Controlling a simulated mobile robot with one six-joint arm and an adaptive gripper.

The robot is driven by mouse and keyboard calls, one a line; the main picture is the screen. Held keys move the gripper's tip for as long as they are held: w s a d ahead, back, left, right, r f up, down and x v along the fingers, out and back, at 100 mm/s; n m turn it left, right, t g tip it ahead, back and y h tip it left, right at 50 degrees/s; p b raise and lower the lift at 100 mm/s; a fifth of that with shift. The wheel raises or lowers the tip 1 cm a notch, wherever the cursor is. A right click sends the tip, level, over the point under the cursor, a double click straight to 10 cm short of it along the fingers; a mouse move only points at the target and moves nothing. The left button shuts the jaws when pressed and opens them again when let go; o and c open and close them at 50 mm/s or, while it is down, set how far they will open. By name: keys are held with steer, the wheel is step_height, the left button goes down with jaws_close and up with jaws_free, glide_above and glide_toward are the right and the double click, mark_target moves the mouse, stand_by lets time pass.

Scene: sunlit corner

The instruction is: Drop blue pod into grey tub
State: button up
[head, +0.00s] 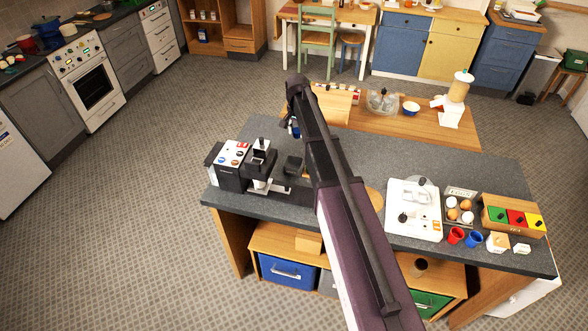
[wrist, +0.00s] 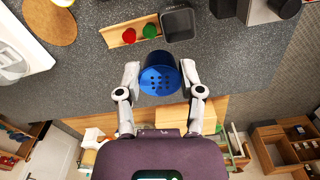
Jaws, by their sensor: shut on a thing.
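The blue pod (wrist: 160,79) is between the two fingers of my gripper (wrist: 160,78) in the wrist view, its holed face toward the camera. The gripper is shut on it. In the head view a small blue patch (head: 295,132) shows beside the arm's end; the arm hides most of the gripper. The grey tub (wrist: 178,25) is a dark, open square container on the counter, just above the pod in the wrist picture, apart from it. It also shows in the head view (head: 294,166), left of my arm. Its inside looks empty.
In the wrist view a wooden rack (wrist: 119,40) with a red pod (wrist: 129,35) and a green pod (wrist: 150,31) stands left of the tub. A black coffee machine (head: 259,160) stands left of the tub in the head view. Grey counter (head: 350,150) is clear near my arm.

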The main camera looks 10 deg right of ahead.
step_height(320, 180, down, 15)
steer(key=b, duration=1.4)
steer(key=shift+b, duration=0.35)
